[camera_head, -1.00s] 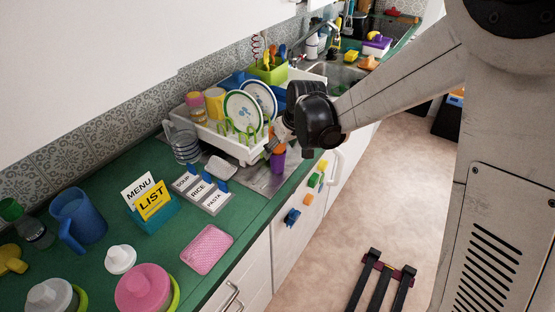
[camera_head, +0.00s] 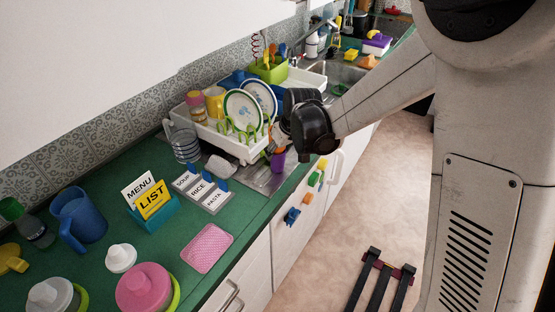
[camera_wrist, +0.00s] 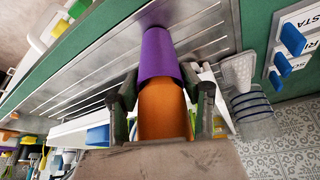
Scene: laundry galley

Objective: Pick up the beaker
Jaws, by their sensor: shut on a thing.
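The beaker (camera_head: 277,161) is purple at its lower end and orange above, at the front edge of the metal drainboard. In the wrist view the purple part (camera_wrist: 159,54) points away from me, toward the ribbed metal. The orange part (camera_wrist: 163,108) lies between my fingers. My gripper (camera_wrist: 166,92) is shut on the beaker, one finger on each side. In the head view my gripper (camera_head: 272,147) is largely hidden by my dark wrist. I cannot tell whether the beaker's base touches the drainboard.
A white dish rack (camera_head: 238,147) with plates stands close behind. A clear ribbed jug (camera_head: 184,146) and a row of labelled cards (camera_head: 201,190) are to the left. Colored clips (camera_head: 292,216) sit on the cabinet front below. The green counter (camera_head: 246,212) has free room near its front edge.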

